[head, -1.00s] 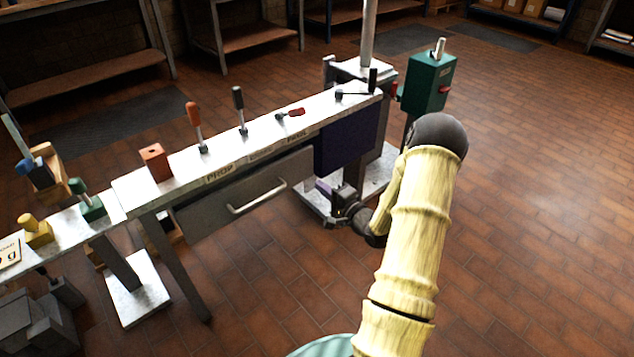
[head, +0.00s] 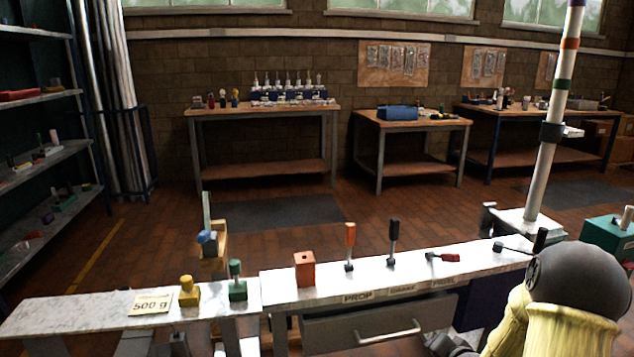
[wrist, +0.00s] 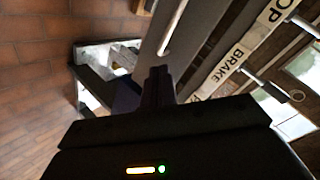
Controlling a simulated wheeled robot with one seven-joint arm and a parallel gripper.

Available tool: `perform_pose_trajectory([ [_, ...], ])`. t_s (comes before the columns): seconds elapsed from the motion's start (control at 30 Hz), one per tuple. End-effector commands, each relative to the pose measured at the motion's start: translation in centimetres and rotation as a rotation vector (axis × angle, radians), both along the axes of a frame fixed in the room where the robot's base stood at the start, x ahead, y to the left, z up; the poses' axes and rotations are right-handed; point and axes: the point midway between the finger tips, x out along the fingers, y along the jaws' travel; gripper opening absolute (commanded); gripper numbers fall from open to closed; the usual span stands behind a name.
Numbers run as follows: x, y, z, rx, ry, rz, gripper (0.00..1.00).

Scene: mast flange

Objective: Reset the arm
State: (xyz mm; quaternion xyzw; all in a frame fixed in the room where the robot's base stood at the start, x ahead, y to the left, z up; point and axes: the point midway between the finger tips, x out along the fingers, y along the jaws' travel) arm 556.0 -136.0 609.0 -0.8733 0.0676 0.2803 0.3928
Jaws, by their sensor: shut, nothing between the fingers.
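My arm comes in at the lower right of the head view with its dark ball joint and pale yellow sleeve. My gripper (wrist: 160,78) shows in the wrist view with its dark fingers together and nothing between them. It is beside the bench front, near the drawer handle (wrist: 174,28); in the head view it is mostly cut off at the bottom edge. On the bench, an orange-handled lever (head: 350,238) and a black-handled lever (head: 394,236) stand upright. A red-handled lever (head: 447,257) lies flat.
The long bench (head: 290,278) crosses below, with a drawer (head: 375,327) under it. An orange block (head: 305,268), a green piece (head: 237,288), a yellow piece (head: 188,291) and a 500 g card (head: 151,304) sit on it. A mast (head: 549,150) rises at right. Open floor lies behind.

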Motion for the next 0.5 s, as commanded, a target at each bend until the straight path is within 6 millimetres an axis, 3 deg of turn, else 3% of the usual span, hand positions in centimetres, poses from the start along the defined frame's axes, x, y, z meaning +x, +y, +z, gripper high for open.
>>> perform_pose_trajectory([
  [0.27,-5.4,4.9,3.0,-0.360,0.283,0.167,0.00],
  [0.5,-12.4,9.1,5.3,-0.518,0.499,0.358,0.00],
])
